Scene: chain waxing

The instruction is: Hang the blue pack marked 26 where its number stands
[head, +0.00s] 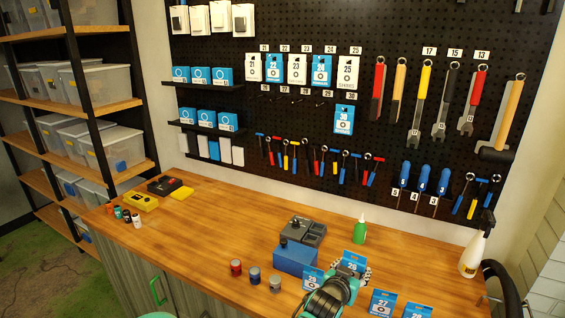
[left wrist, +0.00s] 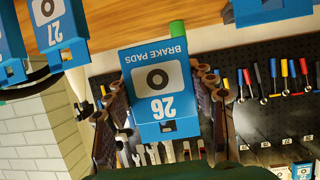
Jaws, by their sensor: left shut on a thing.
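My left gripper (head: 350,270) is shut on the blue pack marked 26 (head: 354,259) and holds it above the front of the bench. In the left wrist view the pack (left wrist: 160,88) appears upside down between the fingers, its number and "BRAKE PADS" readable. On the black pegboard (head: 385,45), a row of small number labels (head: 265,86) runs below the hanging packs; these digits are too small to read surely. Bare hooks (head: 295,101) show under that row, left of the hanging pack marked 30 (head: 344,118). My right gripper is not in view.
Other blue packs stand on the bench (head: 210,225): one left of my gripper (head: 312,279), one marked 27 (head: 382,302) and one beside it (head: 418,310). A blue box (head: 295,259), green bottle (head: 359,231) and spray bottle (head: 474,252) stand nearby.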

